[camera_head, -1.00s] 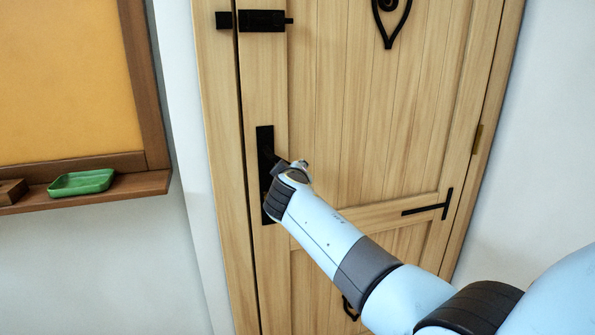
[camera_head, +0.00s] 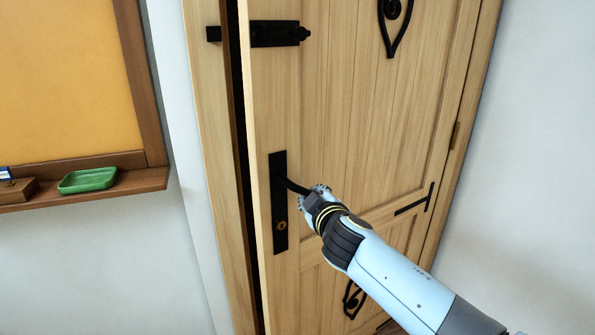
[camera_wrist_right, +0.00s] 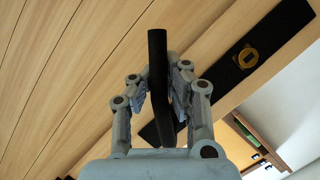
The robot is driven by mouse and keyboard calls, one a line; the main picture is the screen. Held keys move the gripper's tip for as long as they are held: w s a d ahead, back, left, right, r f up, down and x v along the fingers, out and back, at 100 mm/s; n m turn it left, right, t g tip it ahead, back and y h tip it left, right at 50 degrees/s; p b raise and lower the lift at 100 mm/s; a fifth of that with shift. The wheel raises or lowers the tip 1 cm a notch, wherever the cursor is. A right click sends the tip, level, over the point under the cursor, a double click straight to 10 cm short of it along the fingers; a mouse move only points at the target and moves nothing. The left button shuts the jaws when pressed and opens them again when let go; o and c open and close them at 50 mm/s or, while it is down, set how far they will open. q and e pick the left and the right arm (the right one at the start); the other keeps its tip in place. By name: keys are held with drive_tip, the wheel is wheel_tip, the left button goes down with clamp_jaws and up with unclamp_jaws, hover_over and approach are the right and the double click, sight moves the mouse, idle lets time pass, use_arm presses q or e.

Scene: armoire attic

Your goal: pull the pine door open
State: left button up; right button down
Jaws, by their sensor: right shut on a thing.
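The pine door (camera_head: 345,130) stands ajar, with a dark gap along its left edge beside the frame (camera_head: 212,130). A black lever handle (camera_head: 297,187) sticks out from a tall black plate (camera_head: 279,215) near that edge. My right gripper (camera_head: 314,195) is at the lever's end, shut on it. In the right wrist view the black handle (camera_wrist_right: 157,65) runs between the two fingers of the right gripper (camera_wrist_right: 160,90), and the door (camera_wrist_right: 60,60) lies behind. The plate (camera_wrist_right: 265,45) with a brass keyhole is at upper right there. My left gripper is not in view.
A black bolt (camera_head: 275,34) sits high on the door, clear of its catch (camera_head: 213,34) on the frame. At left, a wooden ledge (camera_head: 130,184) under an orange board (camera_head: 60,85) holds a green dish (camera_head: 88,180). A white wall (camera_head: 535,160) is at right.

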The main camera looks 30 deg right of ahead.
drive_tip(key=s+d+n+y+b, duration=0.1)
drive_tip(key=s+d+n+y, duration=0.1)
drive_tip(key=s, duration=1)
drive_tip(key=shift+s+t+y, duration=0.3)
drive_tip(key=shift+s+y, duration=0.05)
drive_tip(key=shift+y, duration=0.15)
drive_tip(key=c, duration=1.9)
unclamp_jaws()
drive_tip(key=shift+d, duration=0.15)
drive_tip(key=shift+c, duration=0.2)
drive_tip(key=o, duration=0.5)
drive_tip(key=shift+c, duration=0.2)
drive_tip(key=shift+o, duration=1.3)
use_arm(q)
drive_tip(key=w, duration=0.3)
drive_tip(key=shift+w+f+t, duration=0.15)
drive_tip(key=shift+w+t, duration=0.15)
use_arm(e)
drive_tip(key=v, duration=1.2)
